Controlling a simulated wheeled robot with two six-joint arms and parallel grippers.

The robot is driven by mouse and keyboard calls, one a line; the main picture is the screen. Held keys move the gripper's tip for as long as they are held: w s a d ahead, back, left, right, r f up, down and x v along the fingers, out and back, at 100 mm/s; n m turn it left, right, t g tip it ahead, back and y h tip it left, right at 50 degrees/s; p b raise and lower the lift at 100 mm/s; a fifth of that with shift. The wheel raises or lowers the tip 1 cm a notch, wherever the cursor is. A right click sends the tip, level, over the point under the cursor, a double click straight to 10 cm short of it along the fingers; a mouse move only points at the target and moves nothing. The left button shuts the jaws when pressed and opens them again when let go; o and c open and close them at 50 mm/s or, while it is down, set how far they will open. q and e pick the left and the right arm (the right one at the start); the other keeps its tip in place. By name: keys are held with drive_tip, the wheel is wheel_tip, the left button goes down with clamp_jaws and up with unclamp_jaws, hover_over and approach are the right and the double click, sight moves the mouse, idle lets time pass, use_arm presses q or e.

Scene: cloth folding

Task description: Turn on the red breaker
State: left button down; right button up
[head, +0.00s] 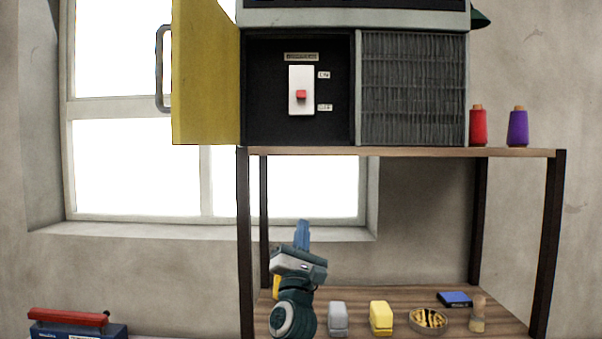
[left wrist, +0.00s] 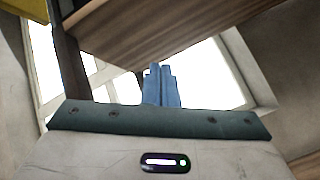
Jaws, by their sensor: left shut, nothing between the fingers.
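The red breaker switch (head: 301,95) sits on a white plate (head: 301,108) inside a dark recess of the cabinet, with small labels above and to its right. The red toggle is at about the middle or lower part of the plate; its exact position is too small to tell. The cabinet's yellow door (head: 205,75) stands open to the left. My left gripper (head: 302,230) is below the shelf board, well under the breaker, pointing up. Its blue fingers (left wrist: 162,85) are together and empty in the left wrist view. My right gripper is not in view.
The shelf board (head: 420,152) overhangs my left gripper; its underside (left wrist: 180,30) fills the top of the left wrist view. Red (head: 478,127) and purple (head: 518,128) thread spools stand right of the cabinet. The lower shelf holds a yellow block (head: 381,317), a grey block (head: 338,317) and a bowl (head: 428,319).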

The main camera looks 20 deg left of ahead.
sight(302, 99)
use_arm(q)
wheel_tip(302, 99, up, 16)
drive_tip(key=s+n+y, duration=0.2)
drive_tip(key=n, duration=0.6)
drive_tip(key=shift+s+d+f+n+y+p, duration=0.15)
drive_tip(key=shift+s+d+n+y+p, duration=0.15)
drive_tip(key=shift+s+y+p, duration=0.1)
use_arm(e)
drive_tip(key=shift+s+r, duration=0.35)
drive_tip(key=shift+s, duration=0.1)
